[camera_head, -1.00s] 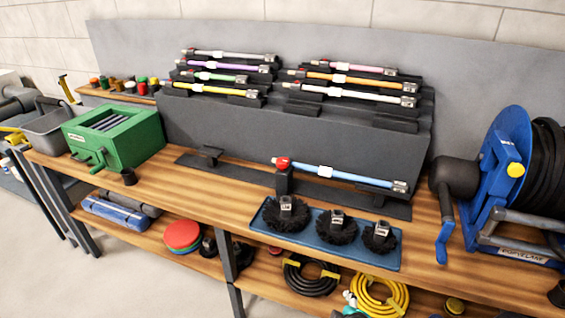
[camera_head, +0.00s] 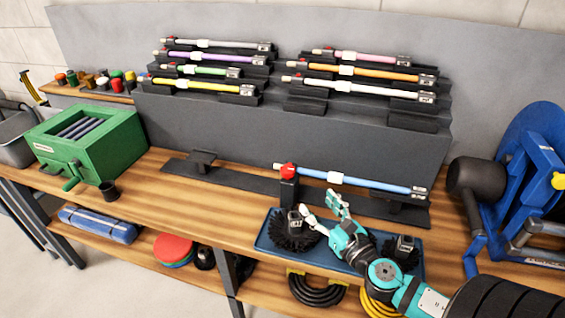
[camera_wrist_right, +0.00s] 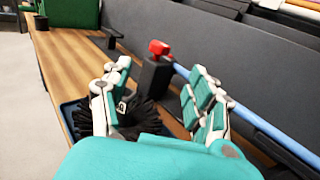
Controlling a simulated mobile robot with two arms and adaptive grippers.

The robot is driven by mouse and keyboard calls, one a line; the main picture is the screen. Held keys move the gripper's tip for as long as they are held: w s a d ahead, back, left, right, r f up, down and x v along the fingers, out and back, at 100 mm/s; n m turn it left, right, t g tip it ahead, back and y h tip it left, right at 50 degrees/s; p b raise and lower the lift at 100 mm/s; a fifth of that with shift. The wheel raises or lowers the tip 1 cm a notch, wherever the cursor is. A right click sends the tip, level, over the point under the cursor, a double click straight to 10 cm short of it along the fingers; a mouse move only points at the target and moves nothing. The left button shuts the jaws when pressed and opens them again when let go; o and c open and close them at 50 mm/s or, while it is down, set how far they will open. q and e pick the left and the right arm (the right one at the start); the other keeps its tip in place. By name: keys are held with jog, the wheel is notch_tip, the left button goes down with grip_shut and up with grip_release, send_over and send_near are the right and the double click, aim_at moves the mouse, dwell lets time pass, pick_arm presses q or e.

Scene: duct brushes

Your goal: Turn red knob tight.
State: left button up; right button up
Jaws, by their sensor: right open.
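The red knob (camera_head: 288,171) sits on the left end of a blue rod (camera_head: 370,184), which rests on black supports on the bench. The red knob also shows in the right wrist view (camera_wrist_right: 159,48), beyond the fingertips on top of a black post. My right gripper (camera_head: 322,204) is open and empty, above the blue brush tray and in front of the knob, apart from it. In the right wrist view its two fingers (camera_wrist_right: 160,88) stand wide apart, with a black brush (camera_wrist_right: 130,118) below them. My left gripper is not in view.
The blue tray (camera_head: 262,243) holds black brushes, partly hidden by my right arm. Several coloured rods lie on the stepped rack behind. A green box (camera_head: 85,140) stands at left, a blue hose reel (camera_head: 515,190) at right. The bench left of the knob is mostly clear.

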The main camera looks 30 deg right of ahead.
aim_at(291, 172)
jog(key=w, duration=0.3)
jog(key=w+p, duration=0.1)
jog(key=w, duration=0.3)
jog(key=w+d+p, duration=0.1)
jog(key=w, duration=0.2)
jog(key=shift+w+r, duration=0.25)
jog(key=shift+w, duration=0.15)
jog(key=w, duration=0.4)
jog(key=shift+d+f+p, duration=0.15)
jog(key=shift+p, duration=0.2)
jog(key=shift+w, duration=0.6)
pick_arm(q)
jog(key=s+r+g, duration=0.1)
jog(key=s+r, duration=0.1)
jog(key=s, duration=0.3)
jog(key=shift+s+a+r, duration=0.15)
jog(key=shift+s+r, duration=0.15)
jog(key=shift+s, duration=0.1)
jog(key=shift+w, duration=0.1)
pick_arm(e)
jog(key=shift+c, duration=0.4)
